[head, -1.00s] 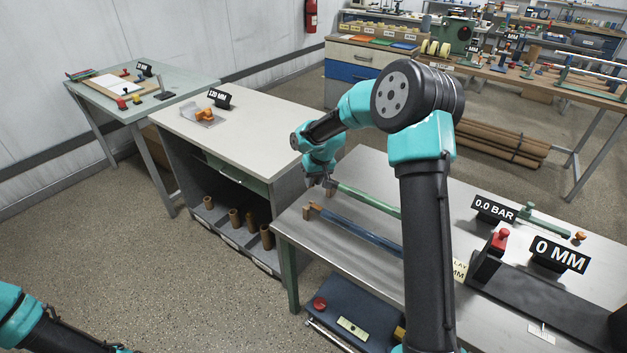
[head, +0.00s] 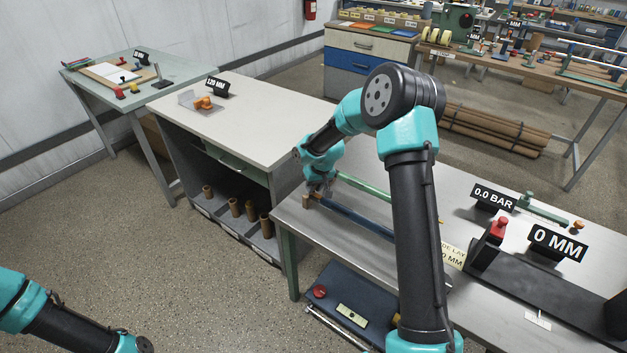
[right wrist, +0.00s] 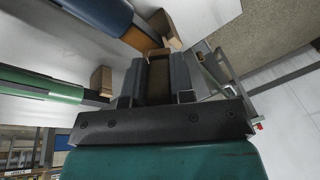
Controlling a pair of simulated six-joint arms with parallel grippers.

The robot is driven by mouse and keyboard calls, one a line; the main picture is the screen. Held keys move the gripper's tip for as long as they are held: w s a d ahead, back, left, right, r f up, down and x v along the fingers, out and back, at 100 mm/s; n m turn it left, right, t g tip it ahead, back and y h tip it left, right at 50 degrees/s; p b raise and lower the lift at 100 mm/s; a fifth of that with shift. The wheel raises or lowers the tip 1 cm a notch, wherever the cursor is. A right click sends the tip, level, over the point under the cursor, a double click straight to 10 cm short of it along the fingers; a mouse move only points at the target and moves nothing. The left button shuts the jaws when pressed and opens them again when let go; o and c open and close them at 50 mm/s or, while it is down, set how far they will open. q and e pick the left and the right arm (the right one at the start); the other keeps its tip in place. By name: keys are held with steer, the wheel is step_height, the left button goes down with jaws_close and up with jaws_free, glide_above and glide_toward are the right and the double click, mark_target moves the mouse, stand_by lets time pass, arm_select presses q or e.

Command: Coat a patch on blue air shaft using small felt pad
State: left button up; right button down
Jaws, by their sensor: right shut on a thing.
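The blue air shaft (head: 352,218) lies along the left part of the metal table, its near-left end by a tan wooden block (head: 305,202). In the right wrist view the shaft's blue body (right wrist: 98,14) leads into a brown end. My right gripper (head: 320,188) is at that end. In the right wrist view its fingers (right wrist: 158,78) are closed around a brown piece that lines up with the shaft's end. My left arm shows at the bottom left, and its fingers are not visible. I cannot pick out the small felt pad.
A green shaft (head: 362,186) lies behind and parallel to the blue one. Wooden blocks stand close by my right fingers. The "0.0 BAR" sign (head: 494,198), a red-topped post (head: 499,230) and the "0 MM" sign (head: 557,245) stand at right. A white-topped cabinet (head: 255,125) stands left.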

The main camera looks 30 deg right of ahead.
steer(key=s, duration=0.1)
steer(key=s+d, duration=0.1)
steer(key=s, duration=0.1)
steer(key=shift+d, duration=0.25)
steer(key=shift+w+a, duration=0.25)
steer(key=shift+w, duration=0.35)
steer(key=shift+w+a, duration=0.3)
steer(key=shift+w, duration=0.3)
steer(key=shift+w+a, duration=0.25)
steer(key=shift+w, duration=0.35)
steer(key=shift+r, duration=4.05)
steer(key=shift+s, duration=0.1)
